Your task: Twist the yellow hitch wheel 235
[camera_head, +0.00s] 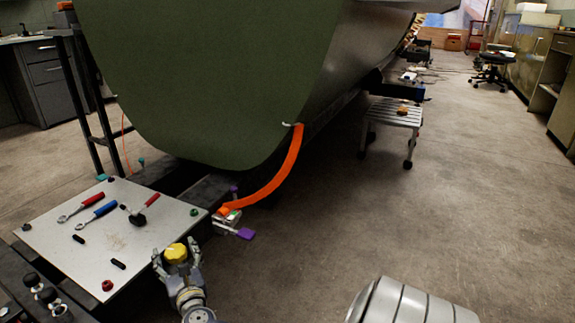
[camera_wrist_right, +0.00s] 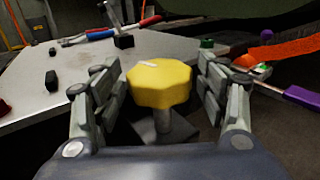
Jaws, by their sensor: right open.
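The yellow hitch wheel (camera_head: 176,253) is an octagonal knob on a short metal stem at the right edge of the grey table plate. It carries a small white mark on its top, seen in the right wrist view (camera_wrist_right: 160,82). My right gripper (camera_head: 175,258) is open, with one finger on each side of the wheel. My left gripper is not in view.
The table plate (camera_head: 60,246) holds a red-handled tool (camera_head: 90,197), a blue-handled tool (camera_head: 104,209) and a hammer (camera_head: 138,214). An orange strap (camera_head: 285,172) hangs from the green fuselage (camera_head: 215,70) beside a purple-handled part (camera_head: 244,233). A step stool (camera_head: 393,115) stands farther back.

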